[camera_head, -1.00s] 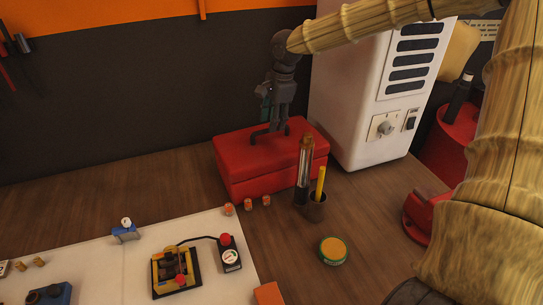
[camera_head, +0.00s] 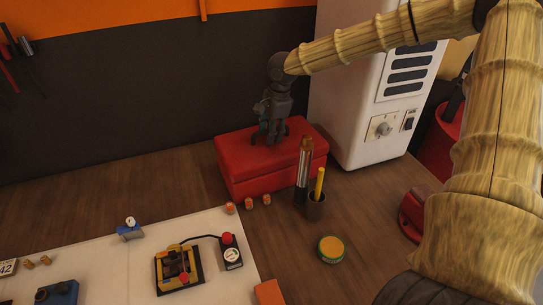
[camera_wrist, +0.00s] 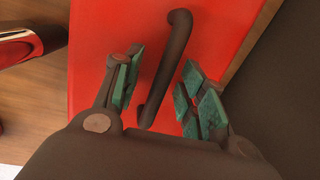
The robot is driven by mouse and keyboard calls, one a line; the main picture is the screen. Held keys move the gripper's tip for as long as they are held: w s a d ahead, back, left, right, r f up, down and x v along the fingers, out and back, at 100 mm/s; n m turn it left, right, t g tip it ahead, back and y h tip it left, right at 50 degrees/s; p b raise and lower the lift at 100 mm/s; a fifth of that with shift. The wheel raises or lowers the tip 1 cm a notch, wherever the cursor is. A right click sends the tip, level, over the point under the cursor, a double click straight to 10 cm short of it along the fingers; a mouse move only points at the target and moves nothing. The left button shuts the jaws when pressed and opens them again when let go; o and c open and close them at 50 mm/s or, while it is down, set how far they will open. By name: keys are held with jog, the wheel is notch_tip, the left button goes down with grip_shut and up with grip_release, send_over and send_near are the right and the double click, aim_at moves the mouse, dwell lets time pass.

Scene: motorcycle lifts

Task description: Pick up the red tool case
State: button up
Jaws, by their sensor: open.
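The red tool case (camera_head: 253,177) sits on the wooden bench against the dark wall in the head view. Its red lid (camera_wrist: 220,30) fills most of the wrist view. Its dark handle (camera_wrist: 168,72) stands up from the lid. My gripper (camera_head: 270,138) points down over the lid, and in the head view it hides most of the handle. In the wrist view my gripper (camera_wrist: 158,88) is open, with one green-padded finger on each side of the handle. The handle lies between the fingers, and neither pad visibly grips it.
A dark cup (camera_head: 315,207) with a yellow pencil and a tall bottle-like item (camera_head: 303,170) stand close in front of the case. Small orange pieces (camera_head: 248,203) lie at its front edge. A white cabinet (camera_head: 362,110) stands right. A yellow-topped tin (camera_head: 331,249) sits nearer.

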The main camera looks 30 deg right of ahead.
jog(key=shift+c, duration=0.5)
grip_shut()
jog(key=shift+w+r, duration=0.1)
jog(key=shift+r, duration=0.15)
